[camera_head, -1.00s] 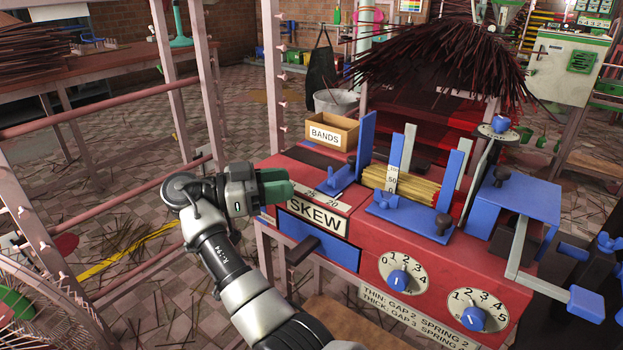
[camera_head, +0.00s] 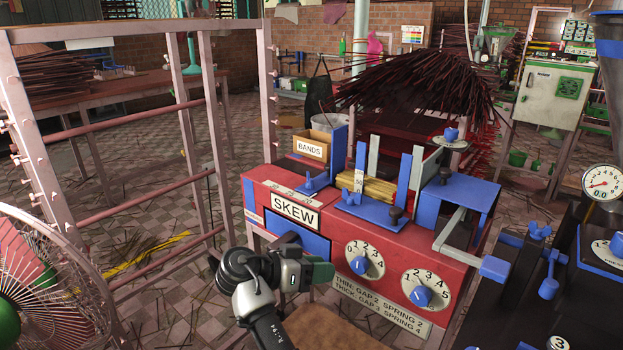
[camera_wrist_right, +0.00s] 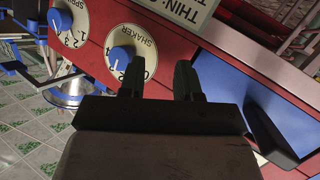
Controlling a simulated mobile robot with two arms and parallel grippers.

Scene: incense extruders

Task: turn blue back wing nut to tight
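Several blue wing nuts show in the head view. One (camera_head: 310,182) is on the red machine's left top, and another (camera_head: 347,196) is on its front blue plate. Two more stand on the black machine at right, one farther back (camera_head: 540,231) and one nearer on a post (camera_head: 550,273). I cannot tell which the task means, or how tight any is. My right gripper (camera_head: 318,273) is low in front of the red machine, apart from all wing nuts. In the right wrist view its two green fingers (camera_wrist_right: 158,80) are apart with nothing between them. My left gripper is not in view.
The red machine (camera_head: 290,218) has a SKEW label, numbered dials (camera_head: 366,261) and a BANDS box (camera_head: 311,148). The black machine (camera_head: 510,318) with a gauge (camera_head: 603,183) stands at right. A pink rack (camera_head: 122,205) and fan (camera_head: 35,275) are at left.

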